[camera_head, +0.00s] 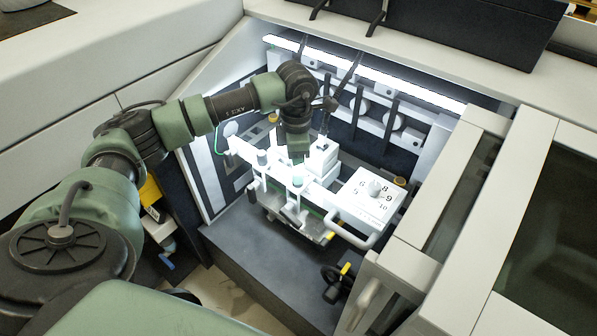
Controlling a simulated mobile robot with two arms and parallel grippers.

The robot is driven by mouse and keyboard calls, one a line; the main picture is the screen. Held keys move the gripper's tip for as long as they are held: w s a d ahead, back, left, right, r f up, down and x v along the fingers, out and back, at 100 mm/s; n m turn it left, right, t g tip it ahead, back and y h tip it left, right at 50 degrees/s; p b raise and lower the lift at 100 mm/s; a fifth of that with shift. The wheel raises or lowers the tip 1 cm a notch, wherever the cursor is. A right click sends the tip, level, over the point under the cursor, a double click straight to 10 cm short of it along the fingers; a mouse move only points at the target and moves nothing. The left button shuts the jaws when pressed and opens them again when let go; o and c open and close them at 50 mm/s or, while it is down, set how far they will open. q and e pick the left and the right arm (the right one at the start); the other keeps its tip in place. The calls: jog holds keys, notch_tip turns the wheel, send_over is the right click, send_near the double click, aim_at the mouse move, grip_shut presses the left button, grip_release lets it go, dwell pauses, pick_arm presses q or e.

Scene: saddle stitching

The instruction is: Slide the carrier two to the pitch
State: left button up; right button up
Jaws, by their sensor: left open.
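My left gripper (298,158) reaches down into the lit bay from above, over the white stitching assembly. It is open; its fingertips are small and partly lost against the bright parts, so contact cannot be told. Beneath and around it stand white carrier blocks with greenish round knobs, one at the front (297,181) and one to the left (262,158). Which of them is carrier two cannot be read. A white plate with a knob and a number scale (368,205) sits to the right of the carriers. My right gripper is not in view.
A pale loop handle (350,232) sticks out in front of the number plate. A black handwheel (335,283) is low at the front. Dark upright bars (355,115) line the back wall under a light strip. The grey ledge (240,250) at front left is clear.

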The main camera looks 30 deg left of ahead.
pick_arm(q)
notch_tip(320, 180, down, 4)
jog(key=shift+r, duration=0.2)
jog(key=shift+w+f, duration=0.1)
jog(key=shift+f, duration=0.15)
jog(key=c, duration=0.9)
grip_shut()
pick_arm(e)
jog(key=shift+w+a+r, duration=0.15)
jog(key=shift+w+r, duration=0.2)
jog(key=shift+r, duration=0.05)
